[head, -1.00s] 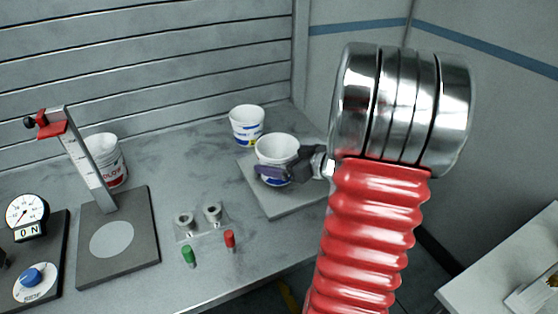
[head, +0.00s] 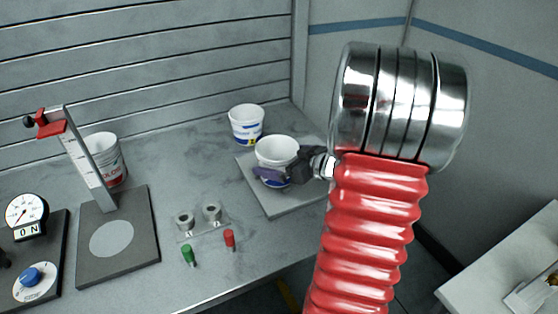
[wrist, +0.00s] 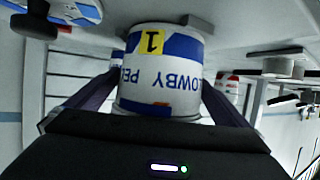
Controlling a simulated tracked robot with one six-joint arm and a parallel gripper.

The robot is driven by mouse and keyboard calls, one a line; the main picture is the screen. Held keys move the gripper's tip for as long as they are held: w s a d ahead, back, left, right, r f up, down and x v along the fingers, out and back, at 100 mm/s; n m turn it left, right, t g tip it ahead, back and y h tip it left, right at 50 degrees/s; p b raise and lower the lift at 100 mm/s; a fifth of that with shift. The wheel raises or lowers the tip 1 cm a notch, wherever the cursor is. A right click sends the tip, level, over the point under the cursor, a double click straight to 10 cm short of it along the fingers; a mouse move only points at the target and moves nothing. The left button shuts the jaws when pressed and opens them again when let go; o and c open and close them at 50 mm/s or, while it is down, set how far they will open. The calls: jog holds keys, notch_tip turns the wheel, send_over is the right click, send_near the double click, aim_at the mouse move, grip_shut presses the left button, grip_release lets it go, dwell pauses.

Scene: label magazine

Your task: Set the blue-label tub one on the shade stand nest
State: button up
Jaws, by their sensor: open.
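The tub (head: 277,148) with a blue and white label stands upright on a pale square plate (head: 286,206) at the right of the bench. In the wrist view this tub (wrist: 160,72) shows upside down, with a yellow tag reading 1. My gripper (head: 270,174) is open around the tub, with one dark finger on each side; finger contact is unclear. The plate may be the shade stand, but I cannot tell; any nest under the tub is hidden. A second blue-label tub (head: 246,124) stands behind, apart from it.
At the left are a dark-based stand (head: 140,240) with a pale disc and red-topped column, a red-label tub (head: 106,160), and a dial gauge (head: 27,215). Two metal rings, a green peg (head: 188,255) and a red peg (head: 229,240) occupy the middle front. Bare bench lies around them.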

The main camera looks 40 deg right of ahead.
jog(key=v, duration=1.2)
dwell(0.8)
